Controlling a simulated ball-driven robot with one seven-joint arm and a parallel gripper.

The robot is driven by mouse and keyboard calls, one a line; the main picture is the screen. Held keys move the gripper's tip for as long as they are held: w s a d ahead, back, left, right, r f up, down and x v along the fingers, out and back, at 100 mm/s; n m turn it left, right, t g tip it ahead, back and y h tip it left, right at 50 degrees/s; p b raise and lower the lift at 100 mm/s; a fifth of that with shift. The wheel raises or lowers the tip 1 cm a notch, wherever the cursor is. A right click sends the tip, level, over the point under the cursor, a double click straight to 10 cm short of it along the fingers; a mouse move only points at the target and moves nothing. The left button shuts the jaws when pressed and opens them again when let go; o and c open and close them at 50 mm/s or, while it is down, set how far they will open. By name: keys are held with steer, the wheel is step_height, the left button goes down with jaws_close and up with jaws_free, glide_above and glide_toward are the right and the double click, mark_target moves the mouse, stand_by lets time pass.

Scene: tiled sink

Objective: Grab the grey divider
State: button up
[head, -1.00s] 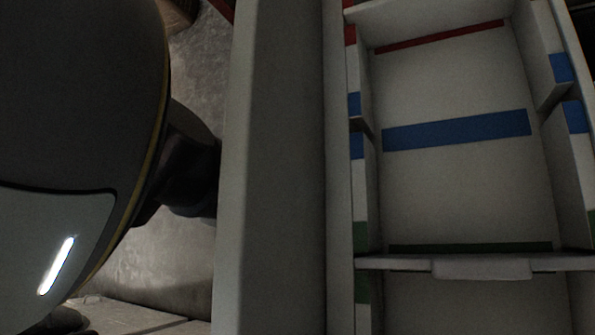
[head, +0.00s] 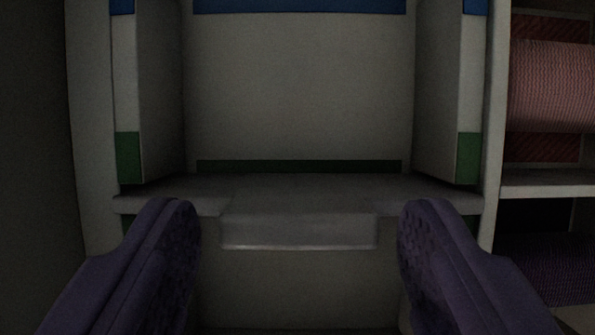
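My gripper (head: 300,222) is open, with one purple finger on each side of the lip. The fingertips reach about the front edge of the divider. There is a clear gap between each finger and the lip, and nothing is held. Whether the fingertips touch the divider's edge, I cannot tell.
The cabinet's side walls (head: 438,90) carry blue and green marks, and a blue band (head: 300,6) crosses its back. To the right, shelves hold a rolled pinkish textile (head: 550,86) and a dark purple one (head: 545,268). The space above the divider is empty.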

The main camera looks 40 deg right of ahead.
steer(key=c, duration=1)
